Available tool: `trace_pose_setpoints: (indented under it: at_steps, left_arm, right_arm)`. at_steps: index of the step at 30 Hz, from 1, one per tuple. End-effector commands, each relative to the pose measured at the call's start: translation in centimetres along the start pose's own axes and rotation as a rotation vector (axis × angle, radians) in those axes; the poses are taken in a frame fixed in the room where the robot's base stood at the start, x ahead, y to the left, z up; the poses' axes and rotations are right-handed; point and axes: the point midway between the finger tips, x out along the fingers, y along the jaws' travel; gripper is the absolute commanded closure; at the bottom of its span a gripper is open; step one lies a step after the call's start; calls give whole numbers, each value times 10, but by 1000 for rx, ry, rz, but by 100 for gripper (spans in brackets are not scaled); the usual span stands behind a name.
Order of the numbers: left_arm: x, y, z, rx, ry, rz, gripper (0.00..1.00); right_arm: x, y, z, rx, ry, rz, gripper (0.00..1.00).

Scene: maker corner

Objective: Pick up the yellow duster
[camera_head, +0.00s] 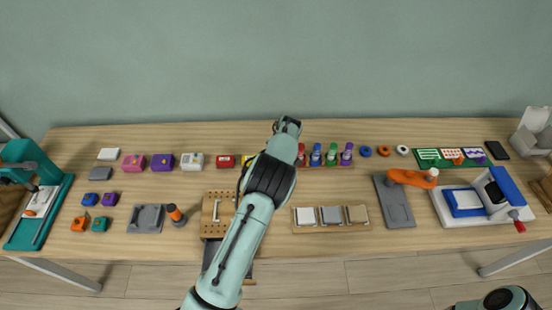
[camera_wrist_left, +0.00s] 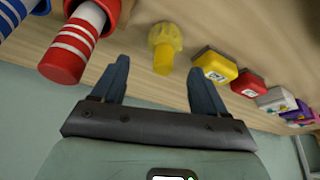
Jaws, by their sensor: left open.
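The yellow duster (camera_wrist_left: 165,42) shows in the left wrist view, with a wide ruffled head and a narrower end pointing toward my gripper. My left gripper (camera_wrist_left: 160,70) is open and empty; the duster's narrow end lies just ahead, between the lines of the two fingers, and whether it is between the tips is hard to tell. In the head view my left gripper (camera_head: 288,124) is over the back edge of the bench, and my arm hides the duster. My right gripper is out of view.
A red striped cylinder (camera_wrist_left: 80,40) stands close by the left finger in the wrist view. A yellow box (camera_wrist_left: 213,67) and a red box (camera_wrist_left: 247,84) are on the other side. The wooden bench (camera_head: 330,245) holds many other items.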

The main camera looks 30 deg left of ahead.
Motion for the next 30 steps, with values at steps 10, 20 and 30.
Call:
trace_pose_setpoints:
  at_steps: [10, 20, 30]
  left_arm:
    - [38, -4, -3, 0, -1, -1, 27]
    - [56, -3, -1, 0, 0, 1, 27]
    - [56, -4, -1, 0, 0, 0, 92]
  right_arm:
    - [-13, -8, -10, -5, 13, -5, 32]
    - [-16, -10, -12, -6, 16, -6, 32]
    - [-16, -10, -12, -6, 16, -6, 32]
